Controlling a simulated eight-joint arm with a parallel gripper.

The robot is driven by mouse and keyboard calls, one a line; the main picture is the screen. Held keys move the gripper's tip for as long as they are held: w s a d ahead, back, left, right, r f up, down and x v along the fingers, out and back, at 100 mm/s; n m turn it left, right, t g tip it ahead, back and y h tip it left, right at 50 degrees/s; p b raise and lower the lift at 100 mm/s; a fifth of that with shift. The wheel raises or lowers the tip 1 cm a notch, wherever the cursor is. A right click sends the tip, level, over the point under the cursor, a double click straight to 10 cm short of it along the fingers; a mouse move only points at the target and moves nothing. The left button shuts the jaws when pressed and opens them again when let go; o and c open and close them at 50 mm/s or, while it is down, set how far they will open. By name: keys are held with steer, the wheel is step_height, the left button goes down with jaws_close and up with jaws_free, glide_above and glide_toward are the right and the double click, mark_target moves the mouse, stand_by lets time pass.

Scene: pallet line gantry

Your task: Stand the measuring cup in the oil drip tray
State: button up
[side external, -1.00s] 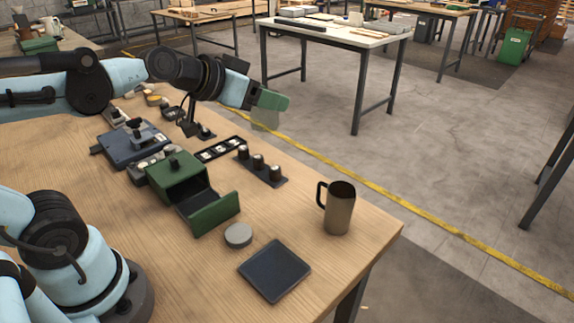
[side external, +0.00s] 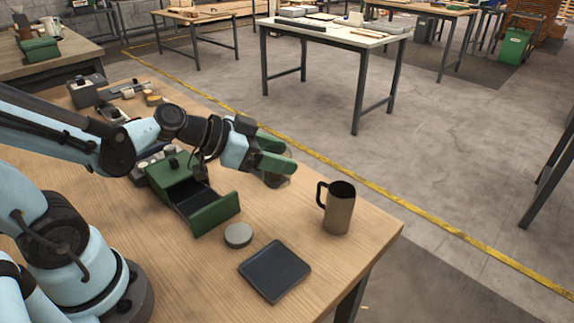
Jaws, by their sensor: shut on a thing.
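The measuring cup (side external: 277,182) looks like a small see-through vessel, mostly hidden behind my green fingers. My gripper (side external: 284,160) is shut on it and holds it over the far side of the wooden table. Its height above the table is hard to judge. The oil drip tray (side external: 275,271) is a dark, shallow, square tray near the table's front right corner. It looks empty, and my gripper is behind it in the picture, well apart from it.
A metal mug (side external: 340,210) with a dark handle stands right of the tray. A round grey disc (side external: 238,235) lies left of the tray. A green box (side external: 173,170) has its drawer (side external: 214,216) pulled open. Bare wood lies between my gripper and the tray.

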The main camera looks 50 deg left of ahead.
steer(key=s+d+f+m+g+h, duration=0.3)
steer(key=d+m+g+h, duration=0.2)
steer(key=m, duration=0.2)
steer(key=shift+d+m+g, duration=0.25)
steer(key=shift+m+g, duration=0.05)
steer(key=s+d+m+g, duration=0.1)
steer(key=m+g, duration=0.1)
steer(key=s+d+m+g+h, duration=0.1)
steer(key=s+m+g, duration=0.1)
steer(key=m+g, duration=0.1)
steer(key=s+d+m+g, duration=0.1)
steer(key=m+g, duration=0.1)
steer(key=shift+s+d+f+g, duration=0.1)
steer(key=shift+s+g, duration=0.05)
steer(key=shift+g, duration=0.25)
steer(key=shift+s+f+m+g, duration=0.35)
steer(key=shift+f+m, duration=0.1)
steer(key=shift+f, duration=0.65)
steer(key=shift+s+f+m+g, duration=0.2)
steer(key=shift+f+m+g, duration=0.2)
steer(key=shift+f, duration=0.65)
steer(key=shift+s+f+m+g, duration=0.35)
steer(key=shift+f+m, duration=0.1)
steer(key=shift+f, duration=0.65)
steer(key=shift+f, duration=0.5)
steer(key=o, duration=1.2)
